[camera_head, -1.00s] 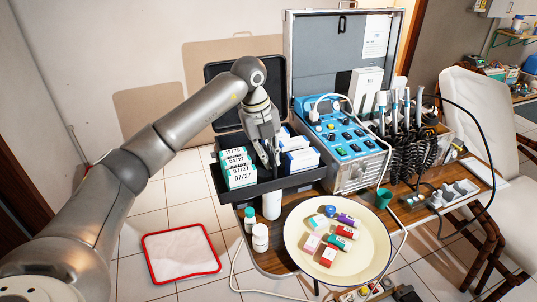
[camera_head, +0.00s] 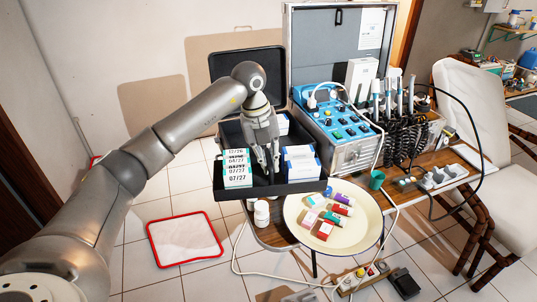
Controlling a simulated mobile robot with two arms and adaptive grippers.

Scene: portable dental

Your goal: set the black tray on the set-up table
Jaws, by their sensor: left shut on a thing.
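The black tray (camera_head: 272,191) is held up in the middle of the head view. It carries white boxes with green trim and printed dates (camera_head: 237,169) on its left side and white and blue boxes (camera_head: 300,163) on its right. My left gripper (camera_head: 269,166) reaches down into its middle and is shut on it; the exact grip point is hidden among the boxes. The tray hangs over the wooden table (camera_head: 270,236) and covers part of it. I cannot tell which surface is the set-up table. My right gripper is not in view.
A cream round dish (camera_head: 365,235) with small coloured boxes lies just right of the tray, partly overlapped by it. A white bottle (camera_head: 262,214) stands below the tray. A blue control unit (camera_head: 335,125) stands behind right. A red-rimmed white tray (camera_head: 185,240) lies on the floor.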

